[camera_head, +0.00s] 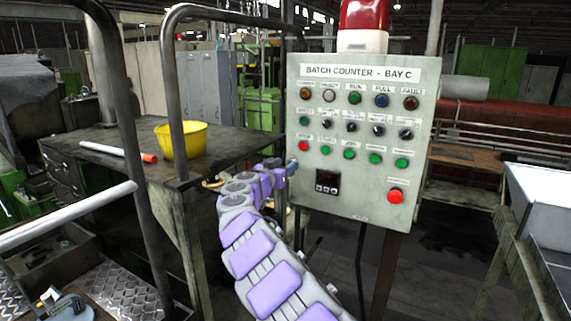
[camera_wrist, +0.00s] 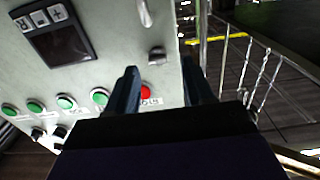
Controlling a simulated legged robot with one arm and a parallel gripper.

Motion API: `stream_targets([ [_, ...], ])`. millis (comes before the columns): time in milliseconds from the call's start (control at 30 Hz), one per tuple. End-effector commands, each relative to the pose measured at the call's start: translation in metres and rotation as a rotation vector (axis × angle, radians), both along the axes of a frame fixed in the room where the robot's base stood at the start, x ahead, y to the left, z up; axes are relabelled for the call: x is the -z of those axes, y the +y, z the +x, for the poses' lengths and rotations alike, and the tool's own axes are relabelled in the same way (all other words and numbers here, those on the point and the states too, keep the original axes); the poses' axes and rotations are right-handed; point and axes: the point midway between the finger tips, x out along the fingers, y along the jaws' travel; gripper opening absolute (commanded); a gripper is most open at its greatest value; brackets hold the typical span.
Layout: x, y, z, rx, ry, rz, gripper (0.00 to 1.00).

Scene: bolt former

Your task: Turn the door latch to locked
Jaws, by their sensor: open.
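The grey-green control box (camera_head: 362,205), labelled BATCH COUNTER - BAY C, shows its front door in the head view. In the wrist view the box door (camera_wrist: 105,60) appears upside down. A small dark metal piece (camera_wrist: 156,57), which looks like the door latch, sits near the door's edge there. Its turned position is hard to tell. My gripper (camera_head: 291,167) is at the box's left edge in the head view, largely hiding the latch area. In the wrist view my gripper (camera_wrist: 162,82) has two dark fingers spread apart. The latch piece appears just beyond the gap between them, with no visible grip on it.
A red button (camera_wrist: 146,90) shows between the fingers, beside green buttons (camera_wrist: 66,102). A dark display (camera_wrist: 62,38) is nearby. Left of the box, a dark bench (camera_head: 225,142) holds a yellow bucket (camera_head: 181,140). A metal rail (camera_head: 172,90) stands in front of it.

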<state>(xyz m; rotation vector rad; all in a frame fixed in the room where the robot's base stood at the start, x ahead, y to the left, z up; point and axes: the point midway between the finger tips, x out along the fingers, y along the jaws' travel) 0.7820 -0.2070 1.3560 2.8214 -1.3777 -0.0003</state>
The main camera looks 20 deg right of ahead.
Motion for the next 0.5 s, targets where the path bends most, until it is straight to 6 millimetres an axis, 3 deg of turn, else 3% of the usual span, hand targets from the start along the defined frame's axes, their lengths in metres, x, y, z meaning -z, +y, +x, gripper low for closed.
stream_targets([
  [500,-0.002,-0.011,0.018,-0.001,-0.001,-0.008,0.52],
])
